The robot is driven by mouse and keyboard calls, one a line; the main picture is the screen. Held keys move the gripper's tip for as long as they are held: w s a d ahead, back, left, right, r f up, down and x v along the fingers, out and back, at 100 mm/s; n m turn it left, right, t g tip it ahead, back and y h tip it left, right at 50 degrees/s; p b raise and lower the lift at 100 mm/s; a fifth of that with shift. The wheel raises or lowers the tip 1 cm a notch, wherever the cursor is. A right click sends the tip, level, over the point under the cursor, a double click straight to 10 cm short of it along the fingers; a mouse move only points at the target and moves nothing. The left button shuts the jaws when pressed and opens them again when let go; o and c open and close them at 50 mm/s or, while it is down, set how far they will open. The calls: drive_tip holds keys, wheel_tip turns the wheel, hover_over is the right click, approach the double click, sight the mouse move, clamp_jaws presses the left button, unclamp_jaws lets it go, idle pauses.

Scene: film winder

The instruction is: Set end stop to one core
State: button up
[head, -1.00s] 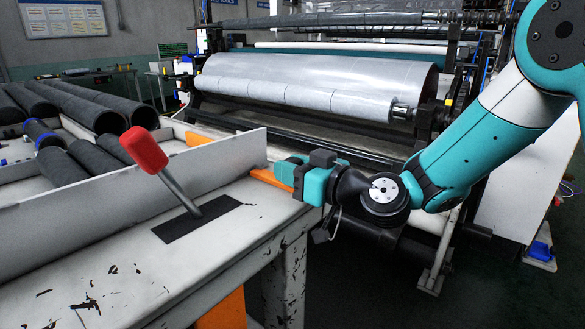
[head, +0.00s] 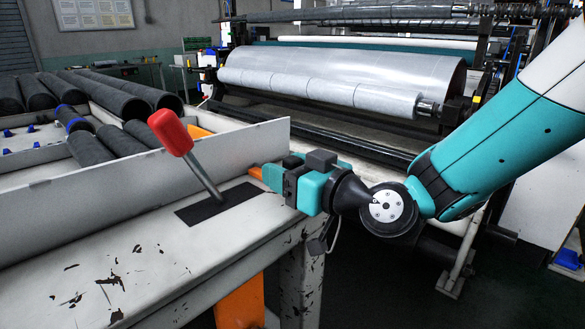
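A lever with a red handle (head: 171,132) on a grey metal shaft (head: 205,178) leans up and to the left. It rises from a black slotted plate (head: 222,203) set in the worn white bench top (head: 120,265). My gripper (head: 270,178), teal and black, is over the bench's right end, to the right of the lever and apart from it. It points left, toward the lever. Its fingertips are too small and unclear to show whether they are open or shut. Nothing held can be made out.
A low white wall (head: 150,168) runs along the bench behind the lever. Beyond it lie several dark cores (head: 120,90). The winder's large film-wrapped roll (head: 340,78) stands behind. The bench top in front of the lever is clear.

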drive_tip(key=shift+w+d, duration=0.1)
drive_tip(key=shift+d, duration=0.05)
drive_tip(key=shift+d, duration=0.1)
drive_tip(key=shift+s+d+f+b, duration=0.15)
drive_tip(key=shift+s+d+b, duration=0.1)
drive_tip(key=shift+d+b, duration=0.15)
drive_tip(key=b+v, duration=1.2)
drive_tip(key=v, duration=0.4)
drive_tip(key=shift+s+b, duration=0.25)
drive_tip(key=shift+b, duration=0.15)
